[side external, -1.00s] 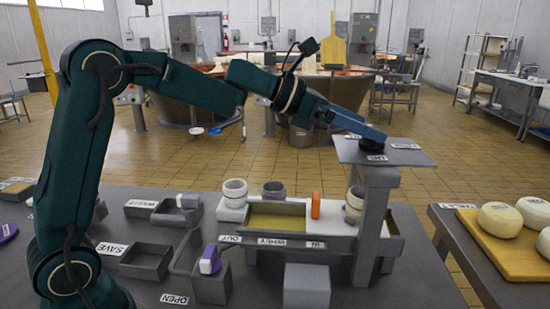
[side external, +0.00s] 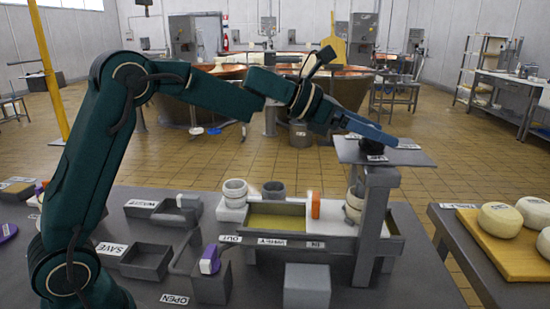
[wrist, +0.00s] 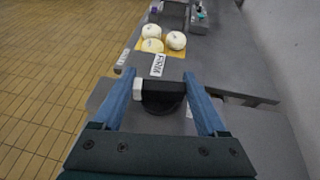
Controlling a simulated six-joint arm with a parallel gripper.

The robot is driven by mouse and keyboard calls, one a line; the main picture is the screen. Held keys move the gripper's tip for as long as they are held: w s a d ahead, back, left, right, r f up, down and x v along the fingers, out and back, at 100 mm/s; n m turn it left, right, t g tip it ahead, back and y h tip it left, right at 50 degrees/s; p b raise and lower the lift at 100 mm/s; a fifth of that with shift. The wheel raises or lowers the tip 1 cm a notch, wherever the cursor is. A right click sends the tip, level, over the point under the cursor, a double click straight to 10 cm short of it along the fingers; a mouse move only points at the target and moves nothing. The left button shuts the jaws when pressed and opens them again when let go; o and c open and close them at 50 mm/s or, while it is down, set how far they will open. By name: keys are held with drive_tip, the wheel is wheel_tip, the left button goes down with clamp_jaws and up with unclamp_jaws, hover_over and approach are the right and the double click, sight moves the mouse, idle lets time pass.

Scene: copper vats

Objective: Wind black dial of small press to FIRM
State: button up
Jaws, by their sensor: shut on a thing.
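The small press (side external: 375,185) is a grey stand with a flat top plate. Its black dial (side external: 372,147) sits on that plate and is partly hidden by my gripper. In the wrist view the dial (wrist: 165,103) is a round black base with a black bar across it, white at the bar's left end. My gripper (wrist: 162,82) is shut on the dial, one blue finger at each end of the bar. The FIRM label (wrist: 158,65) lies just beyond the bar, ahead of the white end and to its right. In the side view my gripper (side external: 388,138) reaches over the plate from the left.
Grey bins (side external: 147,261) lie to the left. A table with pale cheeses (side external: 500,219) on a board stands to the right.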

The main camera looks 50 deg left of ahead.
drive_tip(key=shift+w+r+m+g+h, duration=0.1)
drive_tip(key=shift+m+g+h, duration=1.3)
drive_tip(key=shift+m, duration=0.3)
drive_tip(key=shift+m+g, duration=0.3)
drive_tip(key=shift+m, duration=0.1)
drive_tip(key=o, duration=1.3)
drive_tip(key=shift+v, duration=2.6)
